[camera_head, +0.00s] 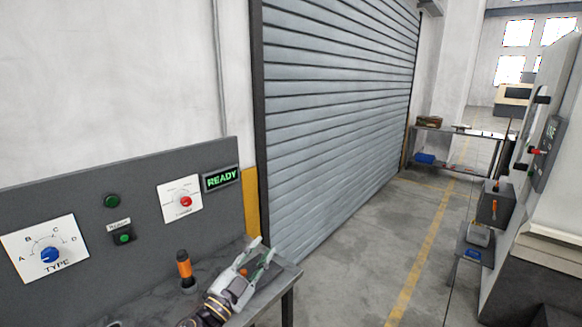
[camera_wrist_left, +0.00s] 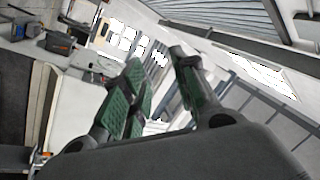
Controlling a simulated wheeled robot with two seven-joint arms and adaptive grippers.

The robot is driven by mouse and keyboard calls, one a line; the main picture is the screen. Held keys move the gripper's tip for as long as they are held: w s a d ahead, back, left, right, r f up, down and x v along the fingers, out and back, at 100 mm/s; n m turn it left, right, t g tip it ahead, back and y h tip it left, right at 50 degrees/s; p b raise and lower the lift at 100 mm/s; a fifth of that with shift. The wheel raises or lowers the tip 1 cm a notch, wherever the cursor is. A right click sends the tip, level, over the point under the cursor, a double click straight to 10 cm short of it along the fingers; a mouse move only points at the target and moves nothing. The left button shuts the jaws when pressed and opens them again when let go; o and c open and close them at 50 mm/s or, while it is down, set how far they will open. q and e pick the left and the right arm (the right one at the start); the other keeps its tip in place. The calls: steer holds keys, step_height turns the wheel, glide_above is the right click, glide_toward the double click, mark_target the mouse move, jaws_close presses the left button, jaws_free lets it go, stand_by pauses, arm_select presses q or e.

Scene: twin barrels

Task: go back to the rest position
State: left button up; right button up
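My left gripper (camera_head: 262,256) shows in the head view at the lower middle, above the right end of the grey bench (camera_head: 284,285). In the left wrist view its two green-padded fingers (camera_wrist_left: 165,90) stand apart with nothing between them. An orange-and-black handle (camera_head: 184,268) stands upright on the bench, to the left of the gripper and apart from its fingertips. My right gripper is in neither view.
A dark panel behind the bench carries a blue TYPE knob (camera_head: 50,255), green buttons (camera_head: 112,200), a red knob (camera_head: 186,201) and a lit READY sign (camera_head: 221,179). A closed roller shutter (camera_head: 340,100) stands behind. The floor (camera_head: 375,235) is clear; machinery (camera_head: 545,230) stands right.

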arm_select(q)
steer(key=s+a+f+n+g+y, duration=0.2)
steer(key=s+a+f+n+y, duration=0.1)
steer(key=a+f+n+y, duration=0.35)
steer(key=s+a+f+n+g+y, duration=0.25)
steer(key=a+f+n+y, duration=0.25)
steer(key=a+f, duration=0.25)
steer(key=s+f+g+h, duration=0.1)
steer(key=s+f+g, duration=0.45)
steer(key=s, duration=0.45)
steer(key=s+f+g, duration=0.5)
steer(key=s+f, duration=0.2)
steer(key=s, duration=0.3)
step_height(320, 180, down, 33)
steer(key=s+g, duration=0.1)
steer(key=s, duration=0.1)
steer(key=s+a+f, duration=0.2)
steer(key=s+f, duration=0.8)
steer(key=s, duration=0.1)
steer(key=s+a+f+g, duration=0.1)
steer(key=s+a+f, duration=0.1)
steer(key=s+f, duration=0.8)
steer(key=shift+s, duration=0.75)
